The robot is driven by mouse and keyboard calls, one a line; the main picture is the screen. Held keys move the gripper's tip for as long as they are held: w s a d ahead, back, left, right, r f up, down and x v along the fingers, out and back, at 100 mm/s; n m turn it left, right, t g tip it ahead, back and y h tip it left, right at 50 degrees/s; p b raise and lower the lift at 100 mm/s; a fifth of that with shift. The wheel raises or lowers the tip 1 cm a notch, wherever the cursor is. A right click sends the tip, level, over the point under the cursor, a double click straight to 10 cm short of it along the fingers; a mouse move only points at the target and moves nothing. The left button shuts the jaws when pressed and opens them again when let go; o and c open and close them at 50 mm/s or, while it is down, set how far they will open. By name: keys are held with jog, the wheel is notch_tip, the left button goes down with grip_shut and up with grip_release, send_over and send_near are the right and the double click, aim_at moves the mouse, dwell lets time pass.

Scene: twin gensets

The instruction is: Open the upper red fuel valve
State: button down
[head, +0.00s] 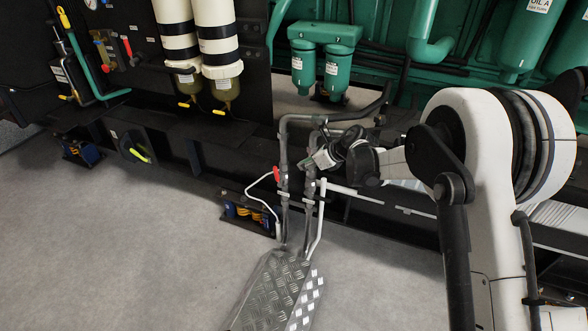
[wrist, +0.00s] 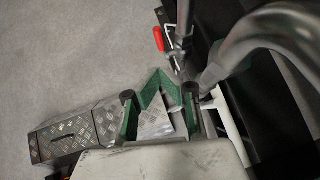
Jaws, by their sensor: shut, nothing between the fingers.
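A small red valve handle (head: 277,174) sits on the left of two upright grey pipes (head: 284,150) in the head view. It also shows in the wrist view (wrist: 158,38), pointing up beside a pipe fitting. My gripper (head: 308,163) is at the right-hand pipe, right of and slightly above the red handle in the head view, apart from it. In the wrist view my gripper's green-padded fingers (wrist: 160,88) are shut and empty, below the red handle in the picture. The gripper hides part of the right-hand pipe, so I cannot tell whether another handle is behind it.
A checker-plate cover (head: 275,292) lies on the floor below the pipes. A thick curved pipe (wrist: 262,28) is close on the right in the wrist view. A white hose (head: 258,188) loops left of the pipes. The grey floor (head: 140,255) at left is clear.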

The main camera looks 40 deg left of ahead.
aim_at(277, 177)
jog(key=s+a+m+t+y, duration=0.55)
jog(key=a+m, duration=0.35)
jog(key=a, duration=0.4)
jog(key=s+d+f+m+t+h, duration=0.1)
jog(key=s+d+f+m+t, duration=0.15)
jog(key=f+m+t, duration=0.4)
jog(key=s+d+f+m+t+h, duration=0.15)
jog(key=s+f+m, duration=0.25)
jog(key=m, duration=0.6)
jog(key=w+a+g+b, duration=0.1)
jog(key=w+a+b, duration=0.3)
jog(key=w+a, duration=0.4)
jog(key=shift+w+d+b, duration=0.15)
jog(key=shift+w+d, duration=0.05)
jog(key=shift+d, duration=0.5)
jog(key=shift+w+d+b, duration=0.1)
jog(key=shift+w+d, duration=0.1)
jog(key=shift+d, duration=0.45)
jog(key=shift+w+d+b, duration=0.15)
jog(key=shift+w+d, duration=0.05)
jog(key=shift+d, duration=0.5)
jog(key=shift+r, duration=0.1)
